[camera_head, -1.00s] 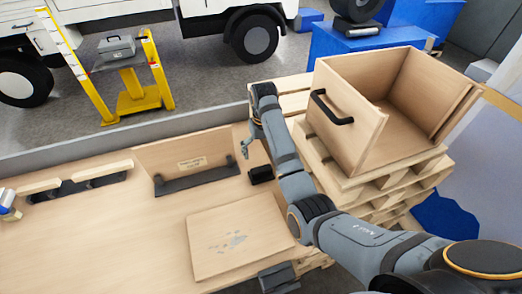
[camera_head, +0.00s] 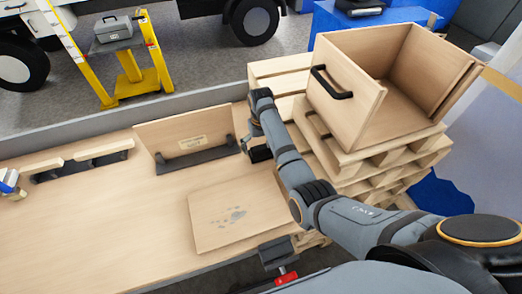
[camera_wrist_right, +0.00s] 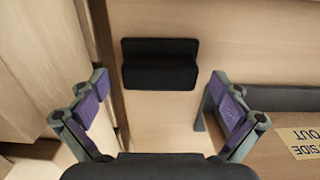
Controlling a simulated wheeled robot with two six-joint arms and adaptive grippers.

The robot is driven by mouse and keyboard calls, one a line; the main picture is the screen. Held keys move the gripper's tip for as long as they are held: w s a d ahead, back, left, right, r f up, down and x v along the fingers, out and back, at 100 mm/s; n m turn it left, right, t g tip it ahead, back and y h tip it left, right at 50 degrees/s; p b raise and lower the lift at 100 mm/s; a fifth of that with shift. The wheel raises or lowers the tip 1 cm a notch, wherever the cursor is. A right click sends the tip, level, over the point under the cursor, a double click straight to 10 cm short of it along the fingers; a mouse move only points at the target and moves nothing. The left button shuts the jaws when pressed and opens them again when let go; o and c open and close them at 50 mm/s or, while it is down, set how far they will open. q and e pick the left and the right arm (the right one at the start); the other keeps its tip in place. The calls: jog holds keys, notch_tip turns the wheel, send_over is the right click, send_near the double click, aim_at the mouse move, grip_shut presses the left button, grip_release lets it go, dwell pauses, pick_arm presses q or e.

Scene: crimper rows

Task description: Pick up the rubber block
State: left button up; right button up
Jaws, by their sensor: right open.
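The rubber block, a black stepped block (camera_head: 260,153), rests on the wooden bench at its far right end. It also shows in the right wrist view (camera_wrist_right: 160,65), whole and ahead of the fingers. My right gripper (camera_head: 249,142) hangs over the bench right by the block, and in the head view it partly overlaps it. In the right wrist view my right gripper (camera_wrist_right: 157,92) is open, its purple-padded fingers spread to either side of the block's line and holding nothing. My left gripper is in no view.
A wooden board with a black rail (camera_head: 195,160) stands beside the block. A flat wooden panel (camera_head: 230,235) lies nearer. A black clamp (camera_head: 275,250) sits at the front edge. An open wooden crate (camera_head: 345,105) on pallets is right of my arm. The bench's left middle is clear.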

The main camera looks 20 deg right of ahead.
jog(key=shift+f, duration=0.4)
jog(key=shift+r, duration=0.1)
jog(key=c, duration=1.3)
jog(key=shift+r, duration=0.1)
jog(key=shift+c, duration=0.2)
